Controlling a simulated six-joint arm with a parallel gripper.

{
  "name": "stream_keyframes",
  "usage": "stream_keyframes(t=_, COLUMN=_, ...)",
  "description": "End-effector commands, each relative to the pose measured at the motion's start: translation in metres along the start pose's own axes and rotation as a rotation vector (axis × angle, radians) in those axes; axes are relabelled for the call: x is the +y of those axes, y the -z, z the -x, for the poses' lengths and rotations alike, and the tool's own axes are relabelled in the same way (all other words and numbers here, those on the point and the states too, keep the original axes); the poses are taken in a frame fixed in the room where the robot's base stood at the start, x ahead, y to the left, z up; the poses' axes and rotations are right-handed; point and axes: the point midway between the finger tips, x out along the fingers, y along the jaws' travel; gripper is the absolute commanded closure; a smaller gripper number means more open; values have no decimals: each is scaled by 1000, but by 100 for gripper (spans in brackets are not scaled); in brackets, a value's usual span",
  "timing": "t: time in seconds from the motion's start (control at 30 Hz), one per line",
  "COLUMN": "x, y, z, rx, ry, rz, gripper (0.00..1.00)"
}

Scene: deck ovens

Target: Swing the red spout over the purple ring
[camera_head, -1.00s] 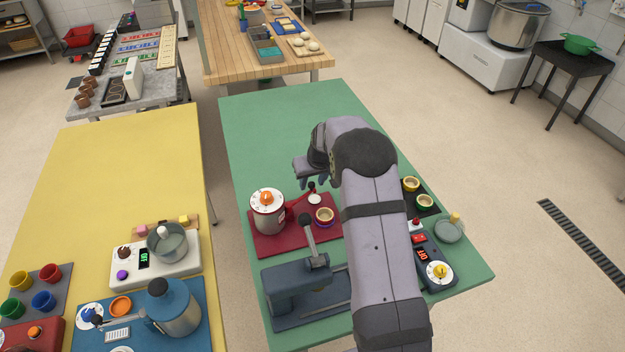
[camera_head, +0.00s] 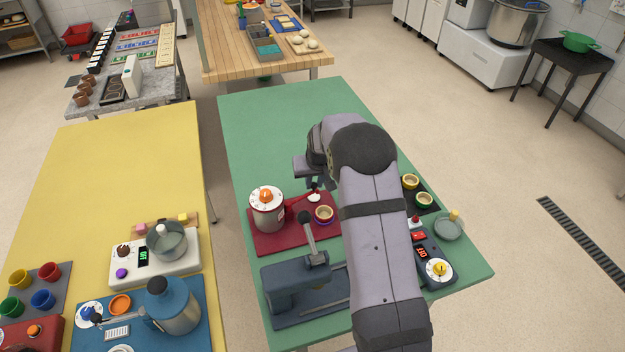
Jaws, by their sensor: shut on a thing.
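The red spout (camera_head: 298,204) reaches from the white-topped pot with an orange knob (camera_head: 267,208) toward the upper right. Its outer end is by a small white disc (camera_head: 314,198). The purple ring (camera_head: 324,221) shows around the foot of a tan cup on the red board, just nearer the camera than the spout's end. The spout is beside the ring, not over it. My gripper (camera_head: 316,184) points down at the spout's outer end and is shut on its dark handle. The fingertips are small and partly hidden by my wrist.
A grey-blue machine with an upright lever (camera_head: 295,285) stands in front of the red board (camera_head: 262,243). The far green table (camera_head: 270,120) is clear.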

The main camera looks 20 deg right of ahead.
Motion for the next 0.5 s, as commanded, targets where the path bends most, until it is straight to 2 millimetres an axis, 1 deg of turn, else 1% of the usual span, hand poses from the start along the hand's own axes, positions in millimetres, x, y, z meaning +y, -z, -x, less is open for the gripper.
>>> stream_keyframes(t=0.5, x=4, y=-37, z=9, rx=4, ry=-161, rz=-384, gripper=100)
